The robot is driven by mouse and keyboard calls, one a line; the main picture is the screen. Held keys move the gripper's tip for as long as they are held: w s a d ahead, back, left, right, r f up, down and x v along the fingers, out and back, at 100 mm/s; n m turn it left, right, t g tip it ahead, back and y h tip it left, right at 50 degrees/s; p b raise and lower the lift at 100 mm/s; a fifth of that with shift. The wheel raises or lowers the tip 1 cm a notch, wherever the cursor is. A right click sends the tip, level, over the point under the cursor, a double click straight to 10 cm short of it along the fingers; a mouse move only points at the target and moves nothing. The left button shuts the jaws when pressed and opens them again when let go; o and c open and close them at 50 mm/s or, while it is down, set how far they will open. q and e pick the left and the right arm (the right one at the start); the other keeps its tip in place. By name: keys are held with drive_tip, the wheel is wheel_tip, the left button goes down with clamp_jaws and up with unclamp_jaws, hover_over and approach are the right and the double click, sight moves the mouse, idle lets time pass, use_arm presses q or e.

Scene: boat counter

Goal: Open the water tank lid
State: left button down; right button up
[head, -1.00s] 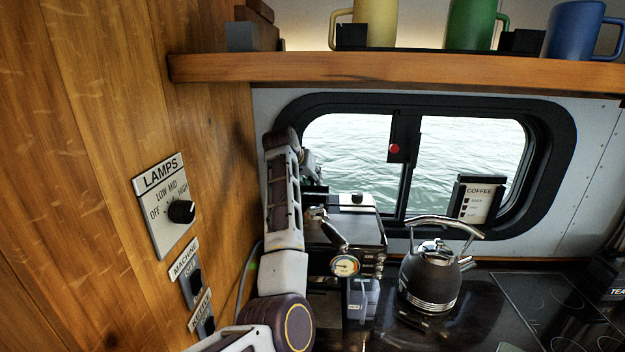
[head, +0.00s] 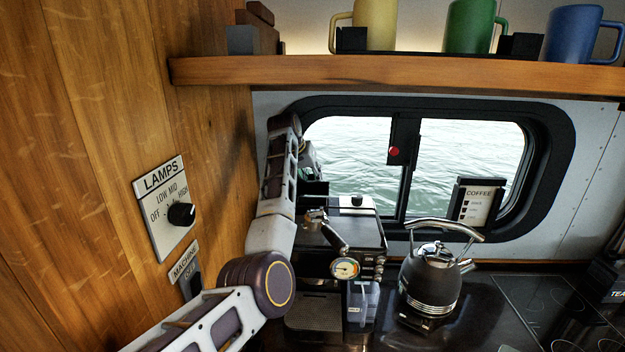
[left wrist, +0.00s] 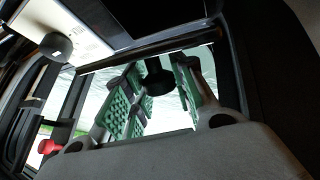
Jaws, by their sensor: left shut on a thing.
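The dark coffee machine (head: 335,250) stands on the counter below the window, with a small black knob (head: 357,200) on its top. My left gripper (head: 308,168) is above the back left of the machine, partly hidden by my own arm. In the left wrist view, its green-padded fingers (left wrist: 158,92) are shut on a black knob (left wrist: 154,78), which reaches down from a dark edge. I take this to be the water tank lid's knob. The lid itself is mostly hidden in the head view, so its tilt cannot be told. My right gripper is out of view.
A black kettle (head: 430,280) stands right of the machine, near a coffee sign (head: 475,203). A shelf (head: 400,72) with mugs runs above the window. The wood wall with the lamps switch (head: 168,208) is close on the left. A cooktop (head: 560,305) lies at right.

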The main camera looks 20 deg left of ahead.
use_arm(q)
drive_tip(key=shift+w+a+r+g, duration=0.1)
drive_tip(key=shift+w+g, duration=0.3)
drive_tip(key=shift+g, duration=0.2)
idle(0.3)
drive_tip(key=c, duration=1.1)
unclamp_jaws()
drive_tip(key=shift+c, duration=0.2)
drive_tip(key=shift+r, duration=0.1)
drive_tip(key=shift+v, duration=3.6)
drive_tip(key=shift+s, duration=0.1)
drive_tip(key=shift+c, duration=0.2)
